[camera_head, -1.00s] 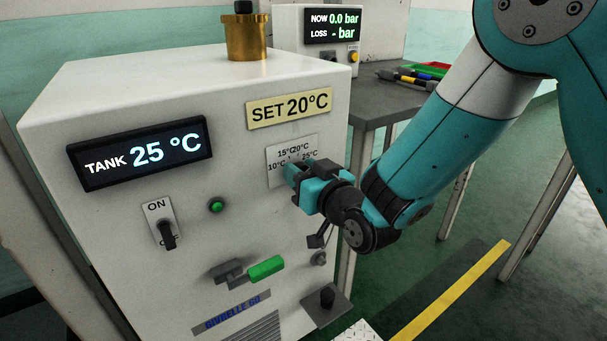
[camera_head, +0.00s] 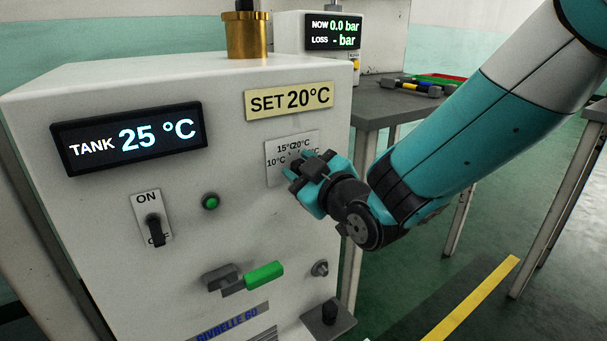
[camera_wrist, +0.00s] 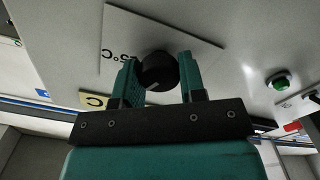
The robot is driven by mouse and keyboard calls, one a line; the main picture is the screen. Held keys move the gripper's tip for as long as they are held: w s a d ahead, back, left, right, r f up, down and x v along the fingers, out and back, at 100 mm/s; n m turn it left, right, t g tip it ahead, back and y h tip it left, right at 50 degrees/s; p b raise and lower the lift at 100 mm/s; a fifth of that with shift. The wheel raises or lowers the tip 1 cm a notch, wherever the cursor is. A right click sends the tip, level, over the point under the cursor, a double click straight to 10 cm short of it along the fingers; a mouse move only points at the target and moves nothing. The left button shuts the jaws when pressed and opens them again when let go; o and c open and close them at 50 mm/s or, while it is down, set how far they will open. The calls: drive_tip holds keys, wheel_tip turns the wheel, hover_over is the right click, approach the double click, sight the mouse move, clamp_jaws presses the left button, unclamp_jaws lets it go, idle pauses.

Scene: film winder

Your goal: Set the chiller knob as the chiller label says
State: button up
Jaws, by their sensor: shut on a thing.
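The chiller (camera_head: 90,240) is a white cabinet with a yellow label (camera_head: 289,101) reading SET 20°C. Its dark display (camera_head: 130,143) reads TANK 25 °C. The white dial plate (camera_head: 277,172) shows 10°C, 15°C and 20°C, with the 25°C mark mostly covered by my gripper. My gripper (camera_head: 300,172) is at this plate. In the wrist view the round black chiller knob (camera_wrist: 158,70) sits between my teal fingers (camera_wrist: 160,82), which are shut on it. A pale pointer line shows on the knob, but which mark it points at cannot be told.
An ON/OFF switch (camera_head: 154,228), a green lamp (camera_head: 210,202) and a green-handled lever (camera_head: 262,276) are on the same front panel. A brass fitting (camera_head: 247,36) stands on top. A grey bench (camera_head: 385,108) with a pressure unit (camera_head: 290,38) stands behind.

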drive_tip(key=shift+w+d, duration=0.1)
idle(0.4)
drive_tip(key=o, duration=0.9)
drive_tip(key=shift+b+v, duration=7.05)
drive_tip(key=shift+v, duration=1.65)
